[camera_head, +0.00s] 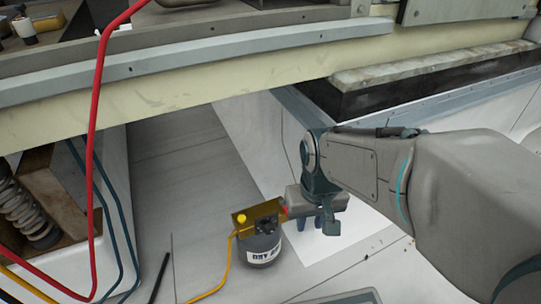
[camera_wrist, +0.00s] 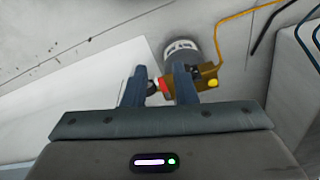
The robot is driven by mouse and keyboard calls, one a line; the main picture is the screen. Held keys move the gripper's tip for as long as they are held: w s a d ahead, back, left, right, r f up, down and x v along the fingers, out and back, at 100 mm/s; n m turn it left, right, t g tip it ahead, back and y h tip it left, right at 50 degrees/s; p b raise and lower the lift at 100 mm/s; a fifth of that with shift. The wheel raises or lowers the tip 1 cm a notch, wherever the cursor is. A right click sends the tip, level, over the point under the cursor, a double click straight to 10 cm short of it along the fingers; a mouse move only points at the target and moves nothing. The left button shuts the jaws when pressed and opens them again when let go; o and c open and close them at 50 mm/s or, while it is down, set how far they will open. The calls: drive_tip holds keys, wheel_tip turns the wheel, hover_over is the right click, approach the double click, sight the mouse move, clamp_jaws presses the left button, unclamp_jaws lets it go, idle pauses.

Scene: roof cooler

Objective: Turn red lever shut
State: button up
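The red lever (camera_wrist: 164,86) shows in the wrist view as a small red piece beside a brass-coloured valve block (camera_wrist: 206,78). In the head view only a bit of the red lever (camera_head: 284,210) shows at the block's right end. The block sits on top of a grey canister (camera_head: 262,248) with a printed white label. My gripper (camera_wrist: 160,78) is open, with its two blue fingers apart. The red piece appears between them, closer to the right finger; I cannot tell whether they touch. In the head view my gripper (camera_head: 309,222) is just right of the block.
A yellow hose (camera_head: 227,262) runs from the block along the floor. A yellow knob (camera_head: 241,218) is on the block. A red hose (camera_head: 92,150) hangs at the left. A cream beam (camera_head: 180,100) crosses above. Pale floor (camera_head: 180,180) is clear behind the canister.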

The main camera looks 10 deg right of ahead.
drive_tip(key=w+f+n+p, duration=0.25)
drive_tip(key=w+p, duration=0.35)
drive_tip(key=w, duration=0.3)
drive_tip(key=w+f+n+p, duration=0.1)
drive_tip(key=w+f+p, duration=0.35)
drive_tip(key=w, duration=0.45)
drive_tip(key=shift+m+g, duration=0.25)
drive_tip(key=shift+g, duration=0.15)
drive_tip(key=f+b, duration=0.1)
drive_tip(key=f, duration=0.3)
drive_tip(key=f+b, duration=0.2)
drive_tip(key=f, duration=0.2)
drive_tip(key=f+b, duration=0.2)
drive_tip(key=f, duration=0.2)
drive_tip(key=shift+s+d+f, duration=0.1)
drive_tip(key=shift+d+f, duration=0.15)
clamp_jaws()
